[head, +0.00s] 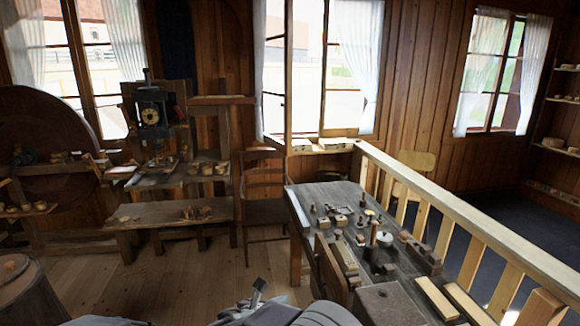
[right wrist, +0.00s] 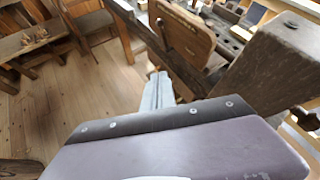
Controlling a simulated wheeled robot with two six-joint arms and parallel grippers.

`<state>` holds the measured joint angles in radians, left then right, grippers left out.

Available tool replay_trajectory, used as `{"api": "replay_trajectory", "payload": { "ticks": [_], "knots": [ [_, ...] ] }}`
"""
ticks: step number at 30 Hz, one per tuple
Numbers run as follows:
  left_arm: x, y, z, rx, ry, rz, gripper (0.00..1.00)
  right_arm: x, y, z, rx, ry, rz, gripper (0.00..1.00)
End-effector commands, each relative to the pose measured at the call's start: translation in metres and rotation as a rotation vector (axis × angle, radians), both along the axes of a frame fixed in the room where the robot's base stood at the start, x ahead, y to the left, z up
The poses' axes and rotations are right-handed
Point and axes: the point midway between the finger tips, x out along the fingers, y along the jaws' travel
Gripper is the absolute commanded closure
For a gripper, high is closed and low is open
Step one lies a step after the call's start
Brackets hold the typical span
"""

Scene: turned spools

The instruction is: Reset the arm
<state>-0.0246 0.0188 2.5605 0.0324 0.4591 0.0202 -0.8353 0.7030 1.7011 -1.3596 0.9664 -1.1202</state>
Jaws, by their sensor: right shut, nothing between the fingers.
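My right gripper (head: 259,284) shows at the bottom middle of the head view, in front of the workbench's left side. In the right wrist view its pale grey fingers (right wrist: 158,90) are together, with nothing between them. It is over open wooden floor, apart from the bench as far as I can tell. My left gripper is not in view. The workbench (head: 308,196) carries several small turned wooden pieces and tools.
A pale wooden railing (head: 458,226) runs along the bench's right side. A wooden chair (head: 265,208) stands behind the bench's left end. A round wooden block (head: 18,300) is at lower left. Floor (head: 150,285) between is clear.

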Motion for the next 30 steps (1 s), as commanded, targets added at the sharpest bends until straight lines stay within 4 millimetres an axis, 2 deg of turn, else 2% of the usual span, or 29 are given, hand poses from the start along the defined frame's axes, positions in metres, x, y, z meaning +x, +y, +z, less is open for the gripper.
{"api": "replay_trajectory", "payload": {
  "ticks": [1,5,11,14,15,17,18,21,24,27,30],
  "knots": [
    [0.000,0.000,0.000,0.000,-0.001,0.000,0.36,-0.003,-0.015,-0.003,0.041,0.014,-0.056,1.00],
    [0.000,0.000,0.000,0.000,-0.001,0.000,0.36,-0.016,-0.052,-0.013,0.174,0.049,-0.226,1.00],
    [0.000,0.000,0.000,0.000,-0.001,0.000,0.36,-0.057,-0.117,-0.031,0.456,0.082,-0.618,1.00],
    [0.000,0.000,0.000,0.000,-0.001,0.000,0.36,-0.092,-0.152,-0.041,0.659,0.069,-0.926,1.00],
    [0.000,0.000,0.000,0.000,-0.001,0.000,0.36,-0.112,-0.166,-0.045,0.763,0.050,-1.094,1.00],
    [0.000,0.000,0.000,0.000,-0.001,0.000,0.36,-0.143,-0.184,-0.049,0.934,-0.004,-1.379,1.00],
    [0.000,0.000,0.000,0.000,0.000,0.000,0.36,-0.162,-0.192,-0.051,1.047,-0.056,-1.577,1.00],
    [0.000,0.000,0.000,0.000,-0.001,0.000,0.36,-0.201,-0.202,-0.054,1.295,-0.223,-2.040,1.00],
    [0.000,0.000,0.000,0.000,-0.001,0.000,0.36,-0.221,-0.205,-0.054,1.454,-0.387,-2.366,1.00],
    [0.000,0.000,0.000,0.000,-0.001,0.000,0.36,-0.230,-0.206,-0.054,1.522,-0.480,-2.524,1.00],
    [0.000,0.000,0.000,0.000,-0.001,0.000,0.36,-0.231,-0.206,-0.054,1.534,-0.499,-2.555,1.00]
  ]
}}
